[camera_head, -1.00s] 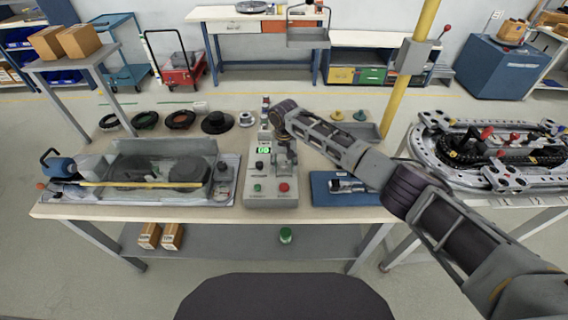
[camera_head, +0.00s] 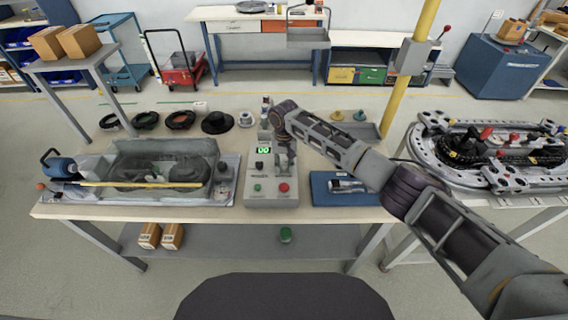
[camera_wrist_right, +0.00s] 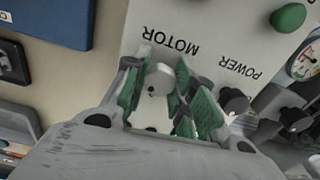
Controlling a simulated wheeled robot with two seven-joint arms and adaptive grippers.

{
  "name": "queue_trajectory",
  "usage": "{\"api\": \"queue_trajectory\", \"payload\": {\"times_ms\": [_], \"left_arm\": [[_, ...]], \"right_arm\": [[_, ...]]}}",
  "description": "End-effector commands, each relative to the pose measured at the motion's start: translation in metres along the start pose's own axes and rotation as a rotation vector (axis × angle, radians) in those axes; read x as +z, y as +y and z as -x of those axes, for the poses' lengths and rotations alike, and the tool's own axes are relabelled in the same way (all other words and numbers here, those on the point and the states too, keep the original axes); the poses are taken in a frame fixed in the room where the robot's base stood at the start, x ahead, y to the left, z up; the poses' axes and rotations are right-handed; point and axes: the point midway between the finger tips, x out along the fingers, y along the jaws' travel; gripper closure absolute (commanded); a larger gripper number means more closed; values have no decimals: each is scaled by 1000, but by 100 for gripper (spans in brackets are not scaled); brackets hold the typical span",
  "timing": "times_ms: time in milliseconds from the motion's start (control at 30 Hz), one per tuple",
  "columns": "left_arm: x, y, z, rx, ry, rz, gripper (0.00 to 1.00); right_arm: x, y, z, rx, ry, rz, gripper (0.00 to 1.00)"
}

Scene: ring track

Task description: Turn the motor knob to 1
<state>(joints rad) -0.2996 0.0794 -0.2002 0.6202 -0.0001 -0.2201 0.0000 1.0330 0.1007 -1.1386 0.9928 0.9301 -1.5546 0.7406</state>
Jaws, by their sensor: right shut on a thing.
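The grey control box (camera_head: 271,190) stands on the middle of the workbench, with a green lit display (camera_head: 263,150) and a green and a red button. In the right wrist view, its white panel carries the words MOTOR and POWER. The pale motor knob (camera_wrist_right: 158,80) sits below the word MOTOR, between green finger pads. My right gripper (camera_head: 284,158) reaches down over the box; in the right wrist view its fingers (camera_wrist_right: 158,92) are shut on the motor knob. The knob's exact setting cannot be read. My left gripper is not in view.
The dark power knob (camera_wrist_right: 235,102) is close beside the right-hand finger in the wrist view. A green button (camera_wrist_right: 288,18) shows at the wrist view's top right.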

Motion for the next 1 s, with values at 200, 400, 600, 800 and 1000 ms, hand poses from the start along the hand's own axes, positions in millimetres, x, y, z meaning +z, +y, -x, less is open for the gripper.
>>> {"api": "queue_trajectory", "payload": {"times_ms": [200, 400, 600, 800, 1000], "left_arm": [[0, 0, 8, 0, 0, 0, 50], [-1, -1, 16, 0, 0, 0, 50], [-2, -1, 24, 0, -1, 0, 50], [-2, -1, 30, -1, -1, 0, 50], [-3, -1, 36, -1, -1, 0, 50]], "right_arm": [[1, 0, 1, 0, -2, 78, 98], [1, -1, 1, -1, -3, 194, 98], [1, 0, 1, 0, -3, 328, 98], [1, -1, 1, 0, -2, 468, 98], [1, 0, 1, 0, -3, 607, 98]]}}
